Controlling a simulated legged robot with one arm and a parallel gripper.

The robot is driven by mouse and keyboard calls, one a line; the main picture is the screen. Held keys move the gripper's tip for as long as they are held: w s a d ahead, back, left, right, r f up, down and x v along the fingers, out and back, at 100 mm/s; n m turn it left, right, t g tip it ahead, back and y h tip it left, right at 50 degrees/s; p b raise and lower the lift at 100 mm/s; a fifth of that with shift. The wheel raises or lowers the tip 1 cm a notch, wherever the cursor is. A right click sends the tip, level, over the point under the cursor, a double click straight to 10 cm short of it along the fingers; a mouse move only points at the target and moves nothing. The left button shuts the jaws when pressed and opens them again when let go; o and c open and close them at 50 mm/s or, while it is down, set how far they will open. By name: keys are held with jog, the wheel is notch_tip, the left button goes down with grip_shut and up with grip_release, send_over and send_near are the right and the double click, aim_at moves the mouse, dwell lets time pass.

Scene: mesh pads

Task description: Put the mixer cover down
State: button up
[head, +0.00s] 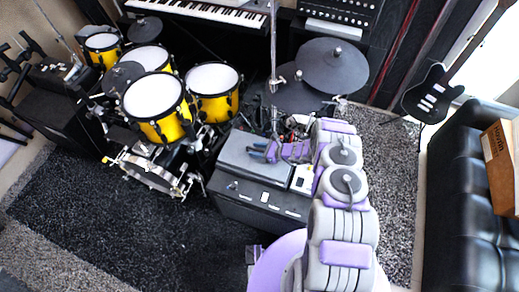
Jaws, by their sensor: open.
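A dark case with latches (262,200) and a flat grey top (240,165) stands on the rug in the middle. I cannot tell whether the grey top is the mixer cover. My gripper (258,152) is open above or at the back of that top, with its fingers pointing left. I cannot tell whether its fingers touch the top. My arm hides the right end of the case and part of the floor behind it.
A yellow drum kit (160,105) with pads stands left of the case. A small white device (303,179) sits at its right end. Dark cymbal pads (332,66) are behind, and a black sofa (465,190) is right. The dark rug (120,225) is clear at front left.

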jog(key=shift+a, duration=0.2)
jog(key=shift+r, duration=0.15)
jog(key=p+v, duration=0.3)
jog(key=v, duration=0.9)
jog(key=shift+d, duration=0.2)
jog(key=shift+r, duration=0.25)
jog(key=a+r+n+g+y, duration=0.1)
jog(key=a+r+n+g, duration=0.15)
jog(key=r, duration=0.65)
jog(key=a+r+n+g, duration=0.1)
jog(key=a+r+n, duration=0.3)
jog(key=r, duration=0.4)
jog(key=s+a+r+n+g+h, duration=0.25)
jog(key=s+r+n, duration=0.35)
jog(key=r, duration=0.5)
jog(key=s+a+r+n+g+h, duration=0.1)
jog(key=s+r+n+g+h, duration=0.15)
jog(key=s+r, duration=0.75)
jog(key=s+d+r+n+t+h, duration=0.1)
jog(key=s+d+r+n+h, duration=0.2)
jog(key=s, duration=0.8)
jog(key=s+d+r+n+h, duration=0.4)
jog(key=s+d+r, duration=0.3)
jog(key=s+d, duration=0.2)
jog(key=s+h, duration=0.1)
jog(key=s, duration=0.1)
jog(key=shift+s+r+t+h, duration=0.2)
jog(key=shift+s+t+h, duration=0.1)
jog(key=shift+s+t, duration=0.1)
